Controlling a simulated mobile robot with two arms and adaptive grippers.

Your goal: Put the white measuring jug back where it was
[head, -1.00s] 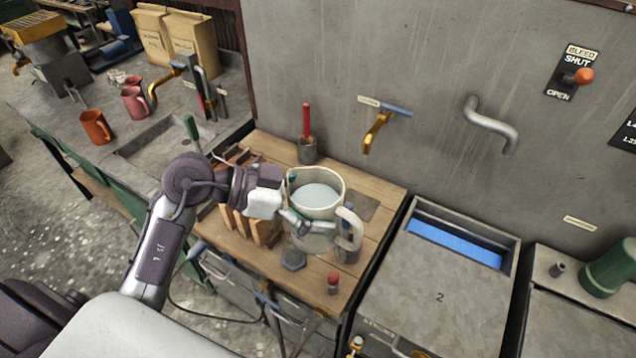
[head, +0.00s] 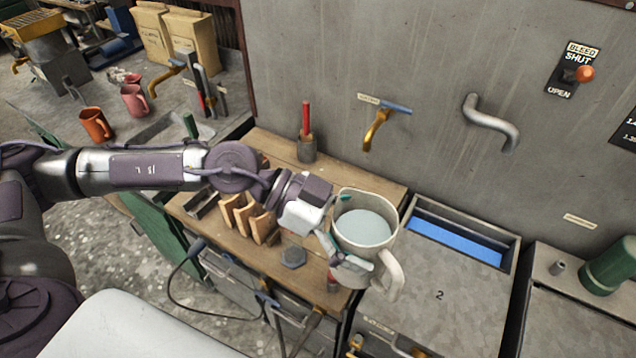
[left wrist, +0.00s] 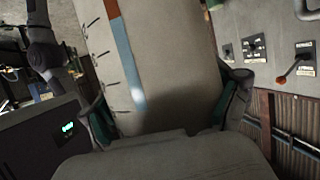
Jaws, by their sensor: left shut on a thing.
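The white measuring jug (head: 362,232) is held up in the head view, over the right front edge of the wooden bench, with whitish-grey contents showing inside. My left gripper (head: 345,256) is shut on the jug's side, with its handle pointing to the lower right. In the left wrist view the jug's wall (left wrist: 165,60), with a blue and orange strip and graduation marks, stands between the two fingers (left wrist: 165,115). The jug's underside is hidden, and I cannot tell its exact height. My right gripper is not in view.
The wooden bench (head: 290,155) holds a pot with a red-handled tool (head: 307,145), wooden blocks (head: 245,217) and a dark hexagonal piece (head: 293,256). A tap (head: 377,125) juts from the wall. A metal unit marked 2 (head: 440,275) with a blue slot stands right of the bench.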

